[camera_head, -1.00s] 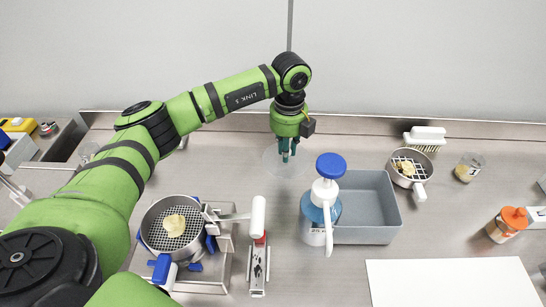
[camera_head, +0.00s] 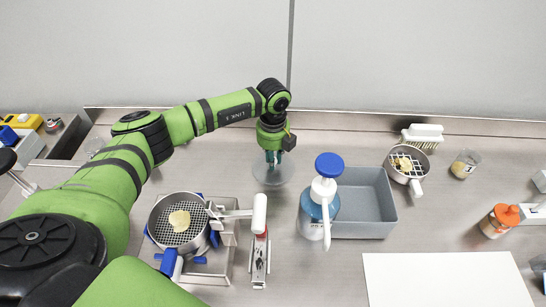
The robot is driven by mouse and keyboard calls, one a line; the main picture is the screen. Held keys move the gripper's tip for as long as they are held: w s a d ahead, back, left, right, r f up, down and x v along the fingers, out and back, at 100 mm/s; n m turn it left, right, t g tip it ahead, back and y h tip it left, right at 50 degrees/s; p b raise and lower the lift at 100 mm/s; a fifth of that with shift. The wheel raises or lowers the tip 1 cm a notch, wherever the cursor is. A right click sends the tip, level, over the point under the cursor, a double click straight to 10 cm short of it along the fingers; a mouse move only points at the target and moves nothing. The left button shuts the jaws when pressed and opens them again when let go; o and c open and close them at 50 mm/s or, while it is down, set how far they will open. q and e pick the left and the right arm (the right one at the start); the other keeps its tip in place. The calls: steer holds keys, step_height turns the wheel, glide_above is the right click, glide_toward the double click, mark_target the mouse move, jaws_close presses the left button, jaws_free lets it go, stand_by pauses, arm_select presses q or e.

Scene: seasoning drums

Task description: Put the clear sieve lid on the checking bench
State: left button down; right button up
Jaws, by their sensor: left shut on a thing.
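The clear sieve lid (camera_head: 268,178) is a faint, see-through round disc in the middle of the view, over the steel bench top (camera_head: 318,277). My left gripper (camera_head: 273,159) points down from the green arm and is shut on the lid's top. Whether the lid touches the bench or hangs just above it, I cannot tell. A sieve pan (camera_head: 157,222) with a pale yellow lump on its mesh stands at the lower left in a blue-padded holder. My right gripper is not in view.
A blue-capped pump bottle (camera_head: 313,222) and a grey tray (camera_head: 376,233) stand right of the lid. Farther right are a small sieve (camera_head: 415,176), a brush (camera_head: 423,131), a jar (camera_head: 465,164) and an orange-capped bottle (camera_head: 498,222). A white board (camera_head: 447,280) lies in front.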

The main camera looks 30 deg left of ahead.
arm_select(q)
steer(key=c, duration=1.2)
jaws_free()
steer(key=shift+f, duration=0.1)
steer(key=shift+o, duration=0.2)
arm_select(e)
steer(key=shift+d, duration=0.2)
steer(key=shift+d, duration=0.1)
arm_select(q)
steer(key=shift+r+p, duration=0.3)
steer(key=shift+r, duration=0.3)
step_height(320, 180, up, 11)
steer(key=b, duration=0.3)
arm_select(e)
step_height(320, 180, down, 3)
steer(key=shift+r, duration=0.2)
arm_select(q)
steer(key=shift+r, duration=0.1)
